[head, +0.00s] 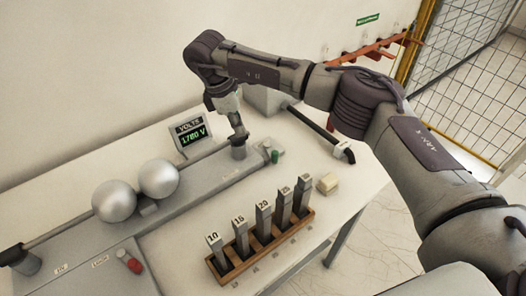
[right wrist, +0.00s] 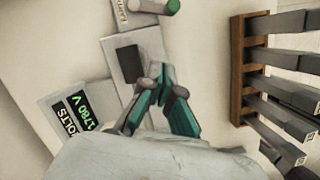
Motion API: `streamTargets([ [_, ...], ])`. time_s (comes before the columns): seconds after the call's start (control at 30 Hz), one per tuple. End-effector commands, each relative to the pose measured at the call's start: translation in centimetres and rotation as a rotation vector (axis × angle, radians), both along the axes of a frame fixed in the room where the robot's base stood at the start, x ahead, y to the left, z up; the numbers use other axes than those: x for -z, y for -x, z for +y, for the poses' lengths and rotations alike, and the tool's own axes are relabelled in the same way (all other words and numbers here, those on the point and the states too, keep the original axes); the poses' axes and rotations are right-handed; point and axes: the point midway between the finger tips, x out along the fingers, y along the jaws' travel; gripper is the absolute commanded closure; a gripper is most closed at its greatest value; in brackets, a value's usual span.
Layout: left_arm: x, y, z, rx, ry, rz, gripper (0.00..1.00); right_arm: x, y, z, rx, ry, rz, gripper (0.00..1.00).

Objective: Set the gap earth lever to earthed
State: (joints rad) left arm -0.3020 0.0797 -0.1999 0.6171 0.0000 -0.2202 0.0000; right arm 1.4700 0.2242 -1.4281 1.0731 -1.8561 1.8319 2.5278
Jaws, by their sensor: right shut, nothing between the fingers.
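I cannot tell for certain which part is the gap earth lever. A small green and white handle (head: 275,156) sits at the right end of the grey sphere-gap base. It also shows at the top edge of the right wrist view (right wrist: 172,6), with a partly cut-off label beside it. A red and white knob (head: 130,262) is at the front left by small labels. My right gripper (head: 238,134) is shut and empty, over the base's right post, left of the green handle. Its fingertips (right wrist: 163,75) meet in the right wrist view. My left gripper is not in view.
Two silver spheres (head: 115,200) sit on the left. A voltmeter (head: 190,134) reads 1780 V. A wooden rack (head: 228,268) of numbered blocks stands at the front. A black bar (head: 318,128) and a pale block (head: 327,183) lie right. A mesh fence (head: 470,70) stands behind.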

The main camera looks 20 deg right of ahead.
Motion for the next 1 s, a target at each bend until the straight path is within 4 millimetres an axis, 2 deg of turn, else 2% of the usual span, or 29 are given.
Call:
streamTargets([
  [0.17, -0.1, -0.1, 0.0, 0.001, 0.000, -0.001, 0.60, 0.0, 0.0, 0.0, -0.001, -0.001, 0.001, 1.00],
  [0.33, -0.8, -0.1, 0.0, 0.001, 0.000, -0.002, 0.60, 1.2, 0.1, -0.3, 0.000, 0.000, 0.003, 1.00],
  [0.77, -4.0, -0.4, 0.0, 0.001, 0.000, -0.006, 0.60, 9.6, 0.5, -2.5, 0.000, 0.000, 0.005, 1.00],
  [0.83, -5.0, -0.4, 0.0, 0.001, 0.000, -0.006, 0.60, 9.1, 0.6, -3.8, 0.002, -0.001, 0.000, 1.00],
  [1.0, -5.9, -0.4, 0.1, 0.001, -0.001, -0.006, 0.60, 9.5, 0.9, -5.7, 0.000, 0.000, 0.002, 1.00],
])
